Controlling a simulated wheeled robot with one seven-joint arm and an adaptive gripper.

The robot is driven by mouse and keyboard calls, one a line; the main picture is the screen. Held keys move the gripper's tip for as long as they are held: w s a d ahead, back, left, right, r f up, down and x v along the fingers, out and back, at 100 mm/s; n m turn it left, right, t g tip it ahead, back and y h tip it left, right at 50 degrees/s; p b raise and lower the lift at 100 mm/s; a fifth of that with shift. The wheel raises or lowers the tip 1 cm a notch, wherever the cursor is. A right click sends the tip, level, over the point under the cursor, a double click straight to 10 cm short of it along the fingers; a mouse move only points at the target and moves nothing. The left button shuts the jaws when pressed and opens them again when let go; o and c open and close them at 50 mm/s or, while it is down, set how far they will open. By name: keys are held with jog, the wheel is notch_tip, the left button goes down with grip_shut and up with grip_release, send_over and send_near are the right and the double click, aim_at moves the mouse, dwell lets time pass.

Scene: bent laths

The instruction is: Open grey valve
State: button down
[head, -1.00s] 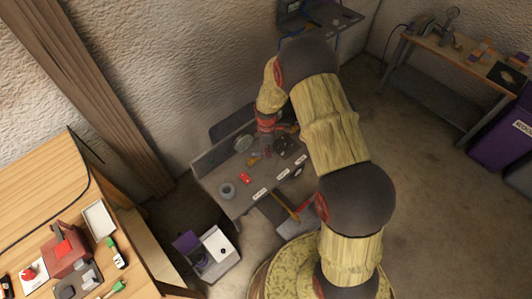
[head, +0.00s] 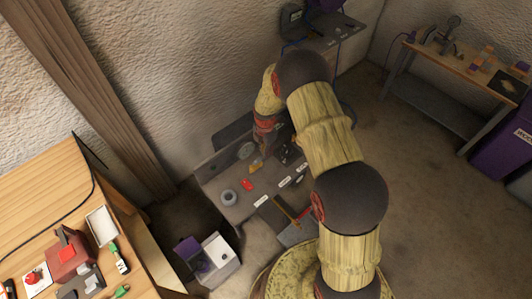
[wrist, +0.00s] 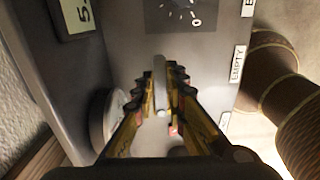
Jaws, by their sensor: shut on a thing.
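In the wrist view a narrow light grey lever (wrist: 159,70), seemingly the grey valve's handle, stands out from a grey panel (wrist: 125,55). My gripper (wrist: 166,82), with black and yellow ribbed fingers, is shut on this lever, one finger on each side. The fingers hide part of the lever and its base.
A round gauge (wrist: 108,118) is close left of my fingers. A white EMPTY label (wrist: 238,63) is on the right. A red object (head: 247,185) and a grey ring (head: 229,198) are on the bench.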

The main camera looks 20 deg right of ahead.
jog(key=shift+w, duration=0.1)
dwell(0.4)
jog(key=c, duration=1.8)
grip_release()
jog(key=shift+r, duration=0.1)
notch_tip(320, 180, up, 12)
